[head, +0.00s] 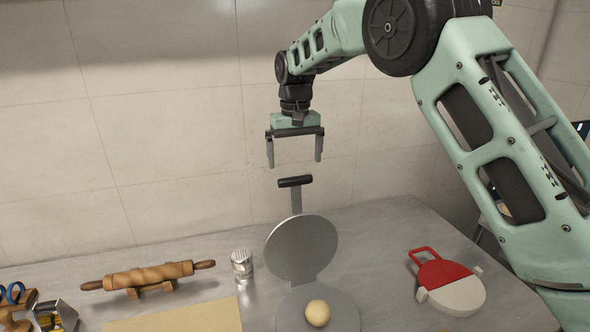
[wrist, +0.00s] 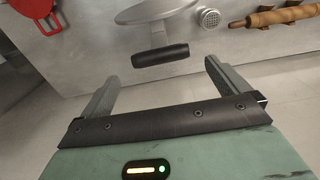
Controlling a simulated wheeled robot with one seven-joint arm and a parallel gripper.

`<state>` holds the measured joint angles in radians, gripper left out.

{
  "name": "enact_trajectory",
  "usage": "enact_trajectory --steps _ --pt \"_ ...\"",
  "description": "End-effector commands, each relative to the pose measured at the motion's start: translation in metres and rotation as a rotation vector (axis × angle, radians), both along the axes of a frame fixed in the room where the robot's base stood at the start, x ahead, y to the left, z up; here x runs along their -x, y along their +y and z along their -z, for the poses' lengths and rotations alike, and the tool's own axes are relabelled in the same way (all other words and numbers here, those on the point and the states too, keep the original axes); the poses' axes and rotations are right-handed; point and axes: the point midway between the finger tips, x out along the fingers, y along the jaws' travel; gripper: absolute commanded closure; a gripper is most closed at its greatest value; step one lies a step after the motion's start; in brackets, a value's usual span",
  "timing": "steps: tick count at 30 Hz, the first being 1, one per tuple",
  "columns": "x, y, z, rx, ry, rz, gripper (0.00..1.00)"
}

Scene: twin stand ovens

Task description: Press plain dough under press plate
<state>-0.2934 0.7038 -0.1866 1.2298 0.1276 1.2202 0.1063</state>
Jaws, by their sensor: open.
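The dough press stands open on the grey counter, with its round upper press plate (head: 301,248) raised and its black handle (head: 295,181) at the top. A pale ball of plain dough (head: 317,313) rests on the round lower plate (head: 347,318). My gripper (head: 295,163) is open and empty, just above the handle and apart from it. In the wrist view the handle (wrist: 160,56) lies ahead of my gripper (wrist: 170,78), between the lines of the two fingers. The wrist view also shows the press plate (wrist: 160,12), cut off at the top; the dough does not show there.
A rolling pin (head: 150,275) on a stand and a metal shaker (head: 242,264) are left of the press. A red and white round item (head: 450,284) lies to the right. A tan board (head: 180,318) lies in front. The tiled wall is behind.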

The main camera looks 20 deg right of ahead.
Motion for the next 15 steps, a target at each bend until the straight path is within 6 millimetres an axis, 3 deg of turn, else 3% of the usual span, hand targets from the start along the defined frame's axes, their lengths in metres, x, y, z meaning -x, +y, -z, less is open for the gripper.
enact_trajectory --steps 7,15 --pt "0.0 0.0 0.039 0.0 0.003 0.0 0.0" --pt "0.0 0.0 0.055 -0.001 -0.001 -0.001 0.0"
